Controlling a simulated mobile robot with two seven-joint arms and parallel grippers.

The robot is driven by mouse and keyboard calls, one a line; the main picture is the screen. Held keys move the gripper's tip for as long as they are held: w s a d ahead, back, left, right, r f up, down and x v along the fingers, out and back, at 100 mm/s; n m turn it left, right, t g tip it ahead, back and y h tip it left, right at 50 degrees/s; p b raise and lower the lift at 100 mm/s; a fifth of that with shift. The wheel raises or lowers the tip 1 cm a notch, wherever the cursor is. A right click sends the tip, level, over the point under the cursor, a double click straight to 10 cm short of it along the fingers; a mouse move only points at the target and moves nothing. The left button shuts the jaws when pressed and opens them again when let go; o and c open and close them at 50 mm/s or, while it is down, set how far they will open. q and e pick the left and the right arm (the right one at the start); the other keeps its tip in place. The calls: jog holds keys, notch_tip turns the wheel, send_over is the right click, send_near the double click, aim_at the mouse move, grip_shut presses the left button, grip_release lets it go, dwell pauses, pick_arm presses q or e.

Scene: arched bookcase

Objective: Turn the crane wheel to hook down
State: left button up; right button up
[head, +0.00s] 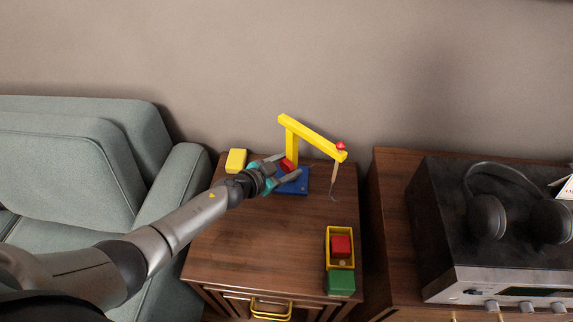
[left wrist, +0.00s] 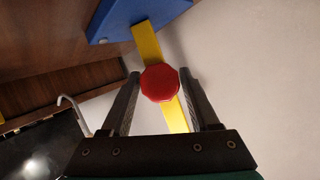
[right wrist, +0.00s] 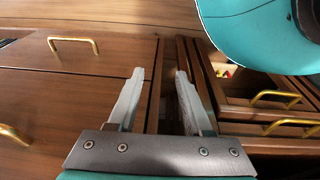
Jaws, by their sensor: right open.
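The toy crane stands on a wooden cabinet, with a blue base (head: 293,187), a yellow post and a yellow boom (head: 312,138). Its red wheel (head: 288,164) is on the post, partly hidden by my left gripper (head: 284,173). In the left wrist view the wheel (left wrist: 160,83) sits between the tips of my open left gripper (left wrist: 160,74), with narrow gaps on both sides. The hook (head: 333,196) hangs from the boom tip, above the cabinet top; it also shows in the left wrist view (left wrist: 66,101). My right gripper (right wrist: 158,76) is open and empty, seen only in its wrist view.
A yellow bin (head: 328,262) holding a red block (head: 342,246) adjoins a green block (head: 340,283) near the cabinet's front right. A yellow block (head: 236,160) lies at back left. A sofa (head: 90,165) is left; a stereo (head: 440,215) with headphones (head: 487,217) is right.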

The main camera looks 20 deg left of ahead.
pick_arm(q)
jog(key=shift+o, duration=1.4)
pick_arm(e)
jog(key=shift+r, duration=0.1)
pick_arm(q)
jog(key=shift+s+a, duration=0.1)
jog(key=shift+s, duration=0.1)
jog(key=shift+p+v, duration=0.75)
jog(key=shift+v, duration=0.2)
jog(key=p+v, duration=0.5)
jog(key=v, duration=0.8)
pick_arm(e)
jog(key=s+d+f, duration=0.4)
jog(key=s+d, duration=0.2)
jog(key=s, duration=0.3)
jog(key=shift+s+f+h, duration=0.25)
jog(key=shift+h, duration=0.05)
